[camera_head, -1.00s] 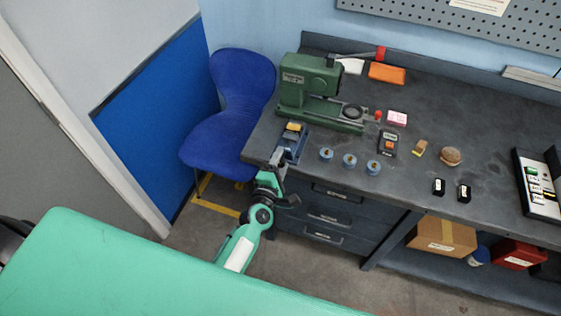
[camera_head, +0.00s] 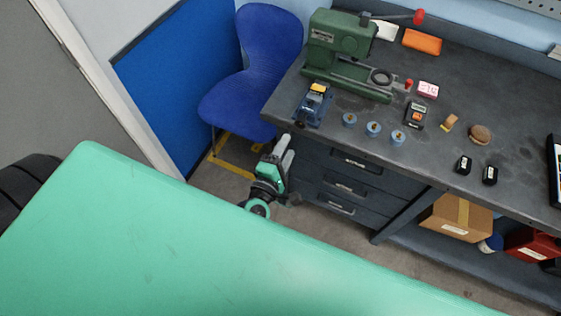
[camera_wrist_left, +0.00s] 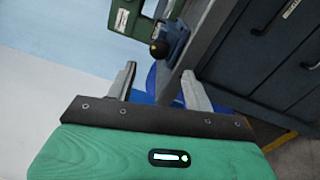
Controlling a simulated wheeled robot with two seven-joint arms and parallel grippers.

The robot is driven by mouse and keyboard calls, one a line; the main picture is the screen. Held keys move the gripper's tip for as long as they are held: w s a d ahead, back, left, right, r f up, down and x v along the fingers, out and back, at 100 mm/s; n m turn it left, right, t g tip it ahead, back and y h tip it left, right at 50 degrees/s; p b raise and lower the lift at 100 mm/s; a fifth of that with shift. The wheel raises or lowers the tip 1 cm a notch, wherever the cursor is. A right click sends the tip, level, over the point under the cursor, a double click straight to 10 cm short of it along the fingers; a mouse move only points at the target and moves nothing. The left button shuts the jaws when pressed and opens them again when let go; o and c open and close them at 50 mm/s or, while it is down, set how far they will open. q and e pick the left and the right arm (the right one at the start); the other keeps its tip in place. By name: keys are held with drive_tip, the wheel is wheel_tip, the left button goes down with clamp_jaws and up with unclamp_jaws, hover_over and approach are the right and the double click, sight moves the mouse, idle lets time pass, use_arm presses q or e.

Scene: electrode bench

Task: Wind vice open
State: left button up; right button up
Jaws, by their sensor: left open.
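The vice (camera_head: 314,103) is a small blue bench vice at the left front corner of the workbench, with a yellow piece at its top. In the left wrist view the vice (camera_wrist_left: 172,40) shows at the top, with a dark round knob on its near end. My left gripper (camera_head: 285,148) is below and in front of the bench's left corner, apart from the vice. In the left wrist view its two fingers (camera_wrist_left: 160,85) are spread with nothing between them. Whether the vice jaws are open cannot be told. My right gripper is not in view.
A green press (camera_head: 345,45) with a red-knobbed lever stands behind the vice. Several blue discs (camera_head: 373,129) lie to its right. The workbench (camera_head: 440,90) has drawers (camera_head: 340,185) below. A blue chair (camera_head: 262,60) stands left of the bench. Floor before the drawers is clear.

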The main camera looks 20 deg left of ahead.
use_arm(q)
drive_tip(key=shift+s+b, duration=0.3)
drive_tip(key=shift+s, duration=1.35)
drive_tip(key=s+f+m+g+h, duration=0.1)
drive_tip(key=s+f+m+g, duration=0.25)
drive_tip(key=f, duration=0.85)
drive_tip(key=s+d+f+m+g, duration=0.1)
drive_tip(key=s+f+m+g, duration=0.3)
drive_tip(key=f, duration=0.7)
drive_tip(key=s+f+m+g+h, duration=0.1)
drive_tip(key=s+f+m, duration=0.3)
drive_tip(key=f, duration=0.8)
drive_tip(key=s+a+f+m+g+y, duration=0.1)
drive_tip(key=s+a+f+m+g, duration=0.3)
drive_tip(key=s+f, duration=0.5)
drive_tip(key=s+a+f+m+g+y, duration=0.1)
drive_tip(key=s+a+f+m+g, duration=0.3)
drive_tip(key=s+f, duration=0.5)
drive_tip(key=s+a+m, duration=0.2)
drive_tip(key=s+m, duration=0.1)
drive_tip(key=s, duration=0.3)
drive_tip(key=shift+a+f+y, duration=0.15)
drive_tip(key=shift+a+y, duration=0.1)
drive_tip(key=shift+y, duration=0.05)
drive_tip(key=shift+g, duration=0.25)
